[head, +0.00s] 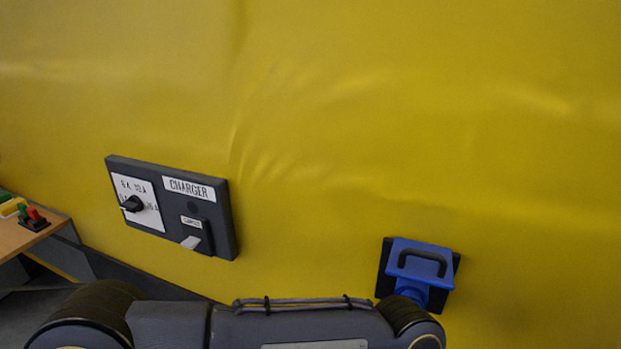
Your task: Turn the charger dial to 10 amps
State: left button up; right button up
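The charger panel (222,232) is a dark grey box on the yellow wall, left of centre in the head view, with a white CHARGER label. Its dial (134,203) is a small black knob on a white plate (150,219) with amp markings. The knob's light tip points to the left, not at the 10 A marking above it; the small lettering is partly hidden and hard to read. Below the label on the panel is a light grey lever (191,242) with a small white tag. Neither gripper is in view; one of my arm links crosses the bottom edge.
A blue fitting (432,266) with a black handle is on the wall at the lower right. A wooden table (12,241) at the far left carries a small block with red and green parts (33,218). The wall between panel and blue fitting is bare.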

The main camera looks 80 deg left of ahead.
aim_at(134, 204)
jog(key=u, duration=3.7)
